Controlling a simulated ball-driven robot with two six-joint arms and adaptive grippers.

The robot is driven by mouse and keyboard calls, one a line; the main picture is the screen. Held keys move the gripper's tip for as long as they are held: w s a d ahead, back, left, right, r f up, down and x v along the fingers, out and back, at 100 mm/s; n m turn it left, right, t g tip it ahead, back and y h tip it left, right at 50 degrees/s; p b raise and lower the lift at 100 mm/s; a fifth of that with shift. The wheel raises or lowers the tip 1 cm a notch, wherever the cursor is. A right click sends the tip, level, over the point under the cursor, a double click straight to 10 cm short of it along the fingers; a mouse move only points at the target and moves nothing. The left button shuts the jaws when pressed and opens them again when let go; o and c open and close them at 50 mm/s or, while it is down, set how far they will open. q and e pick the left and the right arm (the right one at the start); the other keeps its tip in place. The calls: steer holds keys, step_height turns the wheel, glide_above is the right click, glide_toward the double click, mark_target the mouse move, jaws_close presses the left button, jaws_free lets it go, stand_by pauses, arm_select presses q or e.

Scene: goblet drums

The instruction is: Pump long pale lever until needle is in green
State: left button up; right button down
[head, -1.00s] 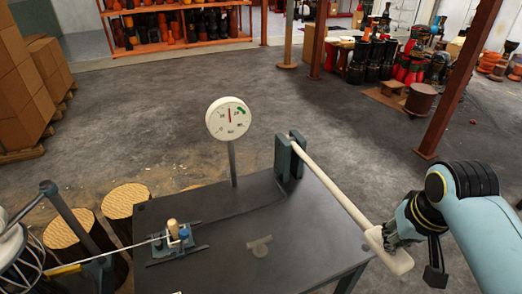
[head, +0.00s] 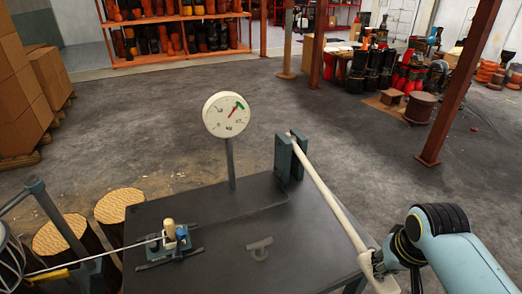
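The long pale lever (head: 333,200) runs from its blue-grey pivot bracket (head: 284,157) on the dark bench down to the lower right. Its wider handle end reaches the bottom edge of the head view. The round white gauge (head: 222,115) stands on a grey post behind the bench. Its red needle (head: 233,112) points up and right, with its tip at or very near the green band (head: 240,105). My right gripper (head: 382,264) is at the lever's handle end, seemingly touching it. Its fingers are partly hidden, so its grip is unclear. My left gripper is out of view.
A small blue clamp device (head: 176,242) with a taut cord sits on the bench (head: 215,212) at left. Log stumps (head: 118,203) and a blue-grey stand post (head: 58,217) are beside it.

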steer(key=shift+s+f, duration=0.15)
steer(key=shift+f, duration=0.55)
steer(key=w+p+v, duration=0.2)
steer(key=p+v, duration=0.2)
steer(key=v, duration=0.5)
steer(key=w+r+p+v, duration=0.1)
steer(key=p+v, duration=0.4)
steer(key=v, duration=0.4)
steer(key=shift+w+d+r, duration=0.3)
steer(key=shift+w+d, duration=0.05)
steer(key=shift+d, duration=0.25)
